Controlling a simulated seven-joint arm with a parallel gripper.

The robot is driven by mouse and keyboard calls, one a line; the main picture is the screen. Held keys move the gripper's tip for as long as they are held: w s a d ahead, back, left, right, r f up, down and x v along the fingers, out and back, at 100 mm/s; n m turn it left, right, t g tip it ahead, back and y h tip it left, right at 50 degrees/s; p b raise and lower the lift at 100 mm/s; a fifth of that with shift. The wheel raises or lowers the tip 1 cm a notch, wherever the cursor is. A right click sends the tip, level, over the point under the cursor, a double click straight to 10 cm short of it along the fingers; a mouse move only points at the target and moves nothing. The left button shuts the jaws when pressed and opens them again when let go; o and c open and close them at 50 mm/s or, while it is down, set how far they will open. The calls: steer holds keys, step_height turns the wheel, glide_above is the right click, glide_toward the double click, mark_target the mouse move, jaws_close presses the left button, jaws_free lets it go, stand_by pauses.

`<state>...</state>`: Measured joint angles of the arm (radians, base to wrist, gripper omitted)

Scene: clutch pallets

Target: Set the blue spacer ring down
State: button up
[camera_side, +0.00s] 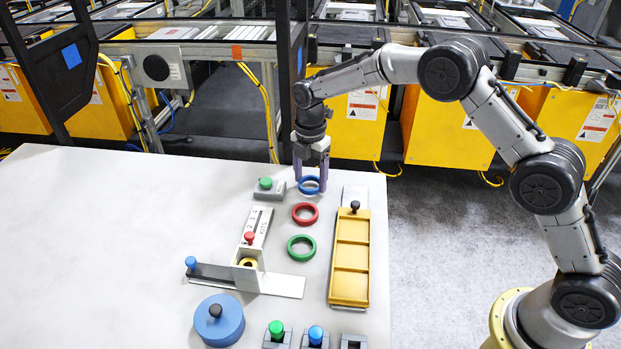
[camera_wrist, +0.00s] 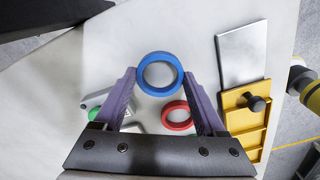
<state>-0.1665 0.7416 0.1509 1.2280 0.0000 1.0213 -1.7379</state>
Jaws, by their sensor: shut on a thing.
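The blue spacer ring (camera_side: 310,192) is flat and level between the fingers of my gripper (camera_side: 310,183), near the table's far edge. In the wrist view the ring (camera_wrist: 160,92) sits between the two purple fingertips (camera_wrist: 160,74), which close on its outer sides. It looks larger there than the red ring (camera_wrist: 177,125), but I cannot tell how far it is above the table. In the side view the red ring (camera_side: 305,221) lies just in front of it, with the green ring (camera_side: 301,256) nearer the camera.
A grey block with a green knob (camera_side: 266,184) stands close left of my gripper. A yellow tray (camera_side: 351,256) with a black knob lies to the right. A slide fixture (camera_side: 275,284) and a blue round lidded piece (camera_side: 218,322) are nearer. The table's left side (camera_side: 100,240) is clear.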

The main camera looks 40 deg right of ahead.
steer(key=shift+f, duration=0.25)
steer(key=shift+f, duration=0.15)
steer(key=o, duration=1.3)
steer(key=shift+f, duration=0.1)
steer(key=shift+c, duration=0.2)
